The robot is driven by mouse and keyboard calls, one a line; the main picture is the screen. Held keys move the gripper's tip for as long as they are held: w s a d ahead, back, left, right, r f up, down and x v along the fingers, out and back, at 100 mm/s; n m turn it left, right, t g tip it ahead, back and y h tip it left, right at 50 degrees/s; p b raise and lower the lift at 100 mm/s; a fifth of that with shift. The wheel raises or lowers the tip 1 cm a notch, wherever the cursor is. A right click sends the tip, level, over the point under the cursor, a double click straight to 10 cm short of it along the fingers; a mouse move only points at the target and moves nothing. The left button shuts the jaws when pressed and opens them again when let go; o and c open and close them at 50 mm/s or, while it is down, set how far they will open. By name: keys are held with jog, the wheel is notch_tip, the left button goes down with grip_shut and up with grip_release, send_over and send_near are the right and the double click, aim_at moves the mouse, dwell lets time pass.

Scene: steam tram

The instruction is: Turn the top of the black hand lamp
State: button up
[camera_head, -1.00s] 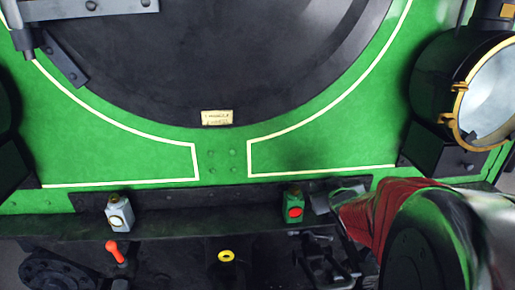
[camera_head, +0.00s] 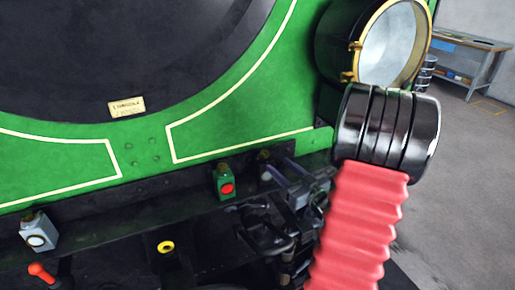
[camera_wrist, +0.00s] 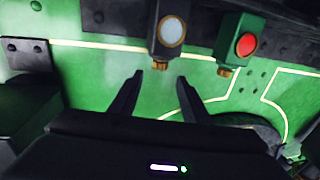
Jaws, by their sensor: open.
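The black hand lamp (camera_wrist: 168,35) has a pale round lens and a small brass top (camera_wrist: 161,66). It appears upside down in the wrist view. In the head view the black lamp (camera_head: 264,172) stands on the dark ledge, partly hidden by my gripper (camera_head: 283,178) on its right. In the wrist view my gripper (camera_wrist: 160,78) is open and empty. Its two fingertips are on either side of the line to the brass top, which shows just beyond them. I cannot tell whether a finger touches the lamp.
A green lamp with a red lens (camera_head: 226,185) stands close to the black one; it also shows in the wrist view (camera_wrist: 240,42). A grey lamp (camera_head: 39,232) is farther left on the ledge. A large brass-rimmed headlamp (camera_head: 385,48) is above. A coupling (camera_head: 265,232) hangs below.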

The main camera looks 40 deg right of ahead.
aim_at(262, 151)
jog(key=shift+w, duration=0.15)
jog(key=w, duration=0.4)
jog(key=w+d, duration=0.1)
jog(key=w, duration=0.8)
jog(key=shift+w+d, duration=0.25)
jog(key=shift+d, duration=0.1)
jog(key=c, duration=1.1)
